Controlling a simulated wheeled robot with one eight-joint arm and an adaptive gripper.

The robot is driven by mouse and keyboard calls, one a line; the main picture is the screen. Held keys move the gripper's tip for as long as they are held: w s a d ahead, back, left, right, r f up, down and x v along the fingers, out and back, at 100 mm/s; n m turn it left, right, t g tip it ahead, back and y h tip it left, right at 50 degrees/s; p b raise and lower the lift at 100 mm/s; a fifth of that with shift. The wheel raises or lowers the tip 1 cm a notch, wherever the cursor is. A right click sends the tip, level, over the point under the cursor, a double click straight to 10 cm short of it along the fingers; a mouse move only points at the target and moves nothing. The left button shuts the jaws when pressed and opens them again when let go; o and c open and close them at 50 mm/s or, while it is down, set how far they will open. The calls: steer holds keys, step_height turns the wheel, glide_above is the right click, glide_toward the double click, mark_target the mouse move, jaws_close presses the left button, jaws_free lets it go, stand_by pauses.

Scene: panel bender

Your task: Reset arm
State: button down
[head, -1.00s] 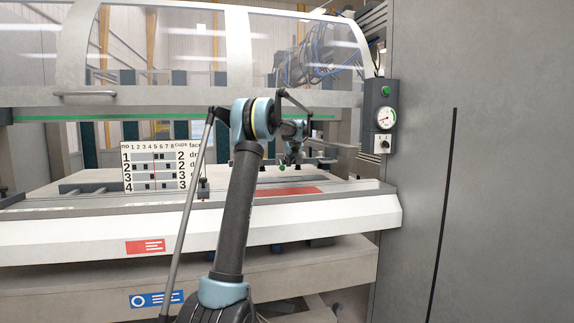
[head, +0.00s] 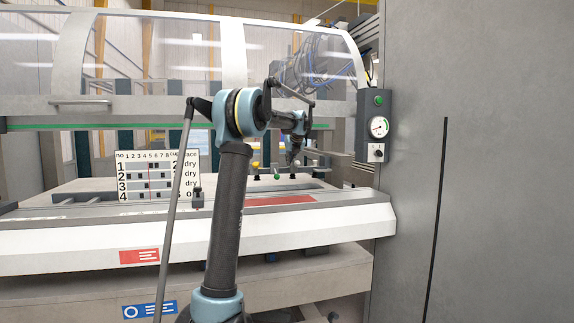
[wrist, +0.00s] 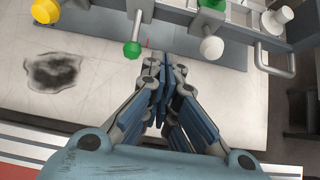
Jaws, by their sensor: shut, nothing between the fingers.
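My arm rises at the centre of the head view, in front of the panel bender (head: 60,240). My gripper (wrist: 158,62) is shut and empty in the wrist view. Its fingers point over the machine's pale bed, close below a rail that carries coloured knobs. A green knob (wrist: 133,50) is just left of the fingertips; whether they touch I cannot tell. In the head view the gripper is small and partly hidden, near the right part of the bed.
A number chart (head: 150,177) stands on the bed. A control box (head: 377,125) with a green button and gauge hangs at right beside a grey cabinet (head: 480,160). In the wrist view, a dark smudge (wrist: 53,71) marks the bed. A clear hood (head: 190,55) is above.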

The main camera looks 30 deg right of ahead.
stand_by(0.4)
